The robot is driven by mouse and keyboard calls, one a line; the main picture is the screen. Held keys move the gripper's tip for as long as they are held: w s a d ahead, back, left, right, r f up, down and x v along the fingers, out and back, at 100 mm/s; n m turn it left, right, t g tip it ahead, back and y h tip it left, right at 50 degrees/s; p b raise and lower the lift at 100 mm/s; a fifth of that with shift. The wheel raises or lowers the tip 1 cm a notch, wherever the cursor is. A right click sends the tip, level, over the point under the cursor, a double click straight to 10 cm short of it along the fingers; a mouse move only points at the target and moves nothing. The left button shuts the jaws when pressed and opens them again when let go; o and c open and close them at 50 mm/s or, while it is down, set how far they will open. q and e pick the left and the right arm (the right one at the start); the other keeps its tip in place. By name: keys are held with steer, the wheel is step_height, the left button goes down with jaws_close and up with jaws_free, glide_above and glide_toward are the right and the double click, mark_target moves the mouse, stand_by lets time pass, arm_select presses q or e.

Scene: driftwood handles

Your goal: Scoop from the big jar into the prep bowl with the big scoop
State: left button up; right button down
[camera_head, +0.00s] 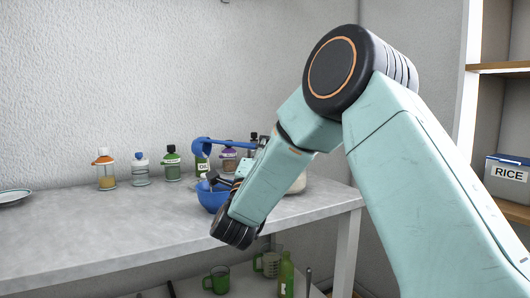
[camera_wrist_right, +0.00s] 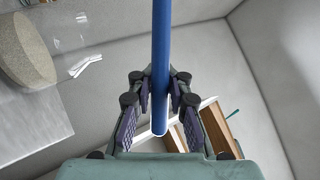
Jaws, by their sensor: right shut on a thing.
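The big scoop (camera_head: 228,143) is blue, with its cup at the left end above the blue prep bowl (camera_head: 211,202). I cannot see what is in the cup. My right gripper (camera_head: 257,144) is shut on the right end of the scoop's handle, partly hidden by my forearm. In the right wrist view the blue handle (camera_wrist_right: 161,50) runs between the fingers (camera_wrist_right: 160,98). The big jar (camera_head: 295,184) is mostly hidden behind my arm; it shows clear with beige contents in the right wrist view (camera_wrist_right: 24,52). My left gripper is not in view.
Several bottles, including an orange-filled one (camera_head: 105,172) and a green one (camera_head: 172,165), stand at the back of the counter (camera_head: 110,225). A plate (camera_head: 14,196) lies far left. Green mugs (camera_head: 218,280) are below. A RICE box (camera_head: 508,174) is on the right shelf.

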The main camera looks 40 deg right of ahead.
steer(key=shift+s+d+f+m+g+h+b, duration=0.1)
steer(key=shift+f+m+g+h+b, duration=0.15)
steer(key=shift+f+m+g+b, duration=0.85)
steer(key=shift+s+d+f+m+g+h+b, duration=0.15)
steer(key=shift+f+m+g+h+b, duration=0.3)
steer(key=shift+m+b, duration=1.15)
steer(key=shift+s+a+f+m+g+h+b, duration=0.1)
steer(key=shift+f+m+g+b, duration=0.85)
steer(key=shift+b, duration=0.9)
steer(key=shift+f, duration=0.1)
steer(key=shift+d, duration=0.1)
